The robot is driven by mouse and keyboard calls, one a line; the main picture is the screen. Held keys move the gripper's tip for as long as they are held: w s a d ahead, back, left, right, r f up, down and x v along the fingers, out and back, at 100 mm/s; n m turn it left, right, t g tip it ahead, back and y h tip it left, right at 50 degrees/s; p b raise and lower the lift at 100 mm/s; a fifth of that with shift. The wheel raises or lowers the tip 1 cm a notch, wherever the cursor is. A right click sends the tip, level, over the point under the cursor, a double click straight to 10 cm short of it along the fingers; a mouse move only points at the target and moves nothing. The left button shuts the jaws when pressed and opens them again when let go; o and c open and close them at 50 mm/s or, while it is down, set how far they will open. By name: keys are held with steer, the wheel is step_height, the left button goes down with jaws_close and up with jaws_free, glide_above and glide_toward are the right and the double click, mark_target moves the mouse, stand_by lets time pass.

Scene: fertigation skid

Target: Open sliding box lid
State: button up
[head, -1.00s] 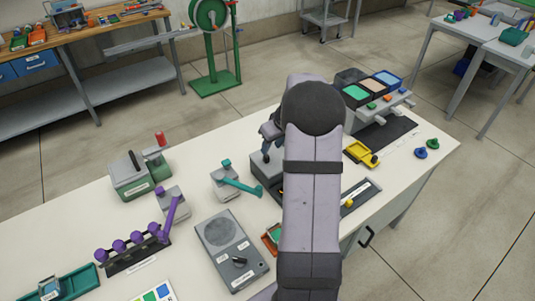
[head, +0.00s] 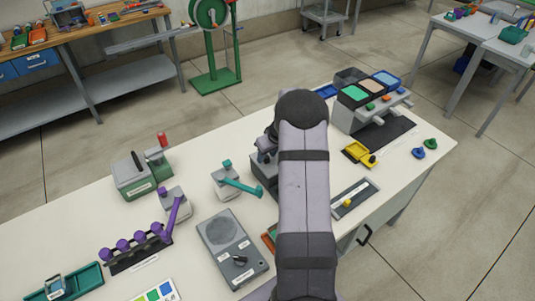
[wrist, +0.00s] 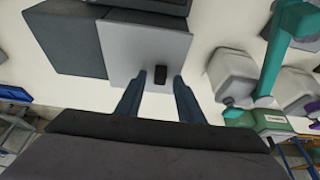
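The sliding box shows in the wrist view as a dark grey body (wrist: 68,45) beside a light grey flat panel (wrist: 140,40), which looks like its lid. A small black knob (wrist: 160,75) stands at the panel's near edge. My gripper (wrist: 159,80) is open, with one finger on each side of the knob and a visible gap to each. I cannot tell the fingers' exact height against the knob. In the head view the grey box (head: 262,172) is mostly hidden behind my arm, with my gripper just above it.
A teal-handled valve (head: 228,180) stands close to the left of the box. A grey speaker-like panel (head: 230,245) lies nearer. A block with coloured trays (head: 370,100), a yellow tray (head: 358,152) and a slider with a yellow knob (head: 348,202) stand to the right.

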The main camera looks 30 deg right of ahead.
jaws_close()
steer(key=d+b, duration=0.4)
steer(key=d, duration=0.8)
steer(key=shift+d+r+b, duration=0.1)
steer(key=shift+d+b, duration=0.15)
steer(key=shift+b, duration=0.15)
jaws_free()
steer(key=b+v, duration=0.2)
steer(key=v, duration=0.5)
steer(key=shift+s+r, duration=0.1)
steer(key=shift+s, duration=0.05)
